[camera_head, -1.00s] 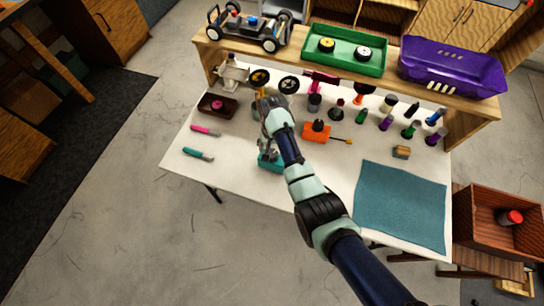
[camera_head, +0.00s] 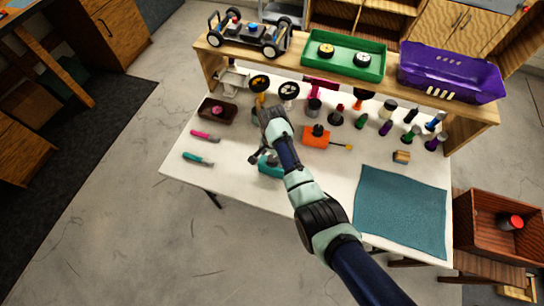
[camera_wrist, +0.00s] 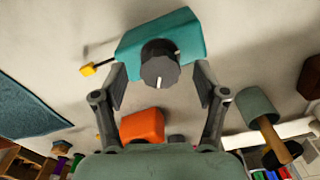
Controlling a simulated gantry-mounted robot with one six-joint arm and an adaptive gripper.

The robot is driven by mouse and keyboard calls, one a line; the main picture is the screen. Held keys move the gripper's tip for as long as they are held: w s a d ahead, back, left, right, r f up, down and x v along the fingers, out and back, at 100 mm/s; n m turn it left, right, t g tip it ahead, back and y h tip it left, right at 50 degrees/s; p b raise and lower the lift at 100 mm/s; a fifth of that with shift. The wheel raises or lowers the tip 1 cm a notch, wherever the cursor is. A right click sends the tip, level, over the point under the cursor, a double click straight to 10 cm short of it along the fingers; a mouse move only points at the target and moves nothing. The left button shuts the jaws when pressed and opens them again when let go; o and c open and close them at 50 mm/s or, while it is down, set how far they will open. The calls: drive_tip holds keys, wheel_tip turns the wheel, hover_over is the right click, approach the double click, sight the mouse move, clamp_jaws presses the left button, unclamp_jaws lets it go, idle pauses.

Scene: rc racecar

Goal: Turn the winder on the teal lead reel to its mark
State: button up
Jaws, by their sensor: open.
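The teal lead reel (camera_head: 268,168) sits on the white table, partly hidden by my arm. In the wrist view the teal reel (camera_wrist: 190,28) carries a dark round winder (camera_wrist: 158,64). A white line shows on the winder's side nearest my gripper, and a small white tick shows near its upper right edge. A short lead with a yellow end (camera_wrist: 88,70) comes off the reel's left side. My gripper (camera_wrist: 160,84) is open, its fingers apart on either side of the winder. I cannot tell whether they touch it.
An orange reel (camera_head: 316,140) with a dark knob stands to the right of my gripper. Pink (camera_head: 205,134) and teal (camera_head: 198,159) tools lie left. A blue mat (camera_head: 402,212) covers the right side. Several small tools stand toward the shelf (camera_head: 300,60).

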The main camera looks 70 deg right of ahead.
drive_tip(key=shift+m, duration=1.2)
drive_tip(key=m+p, duration=0.1)
drive_tip(key=m, duration=0.3)
drive_tip(key=m, duration=0.3)
drive_tip(key=shift+r+p, duration=0.1)
drive_tip(key=shift+p, duration=0.2)
drive_tip(key=m, duration=0.5)
drive_tip(key=c, duration=1.2)
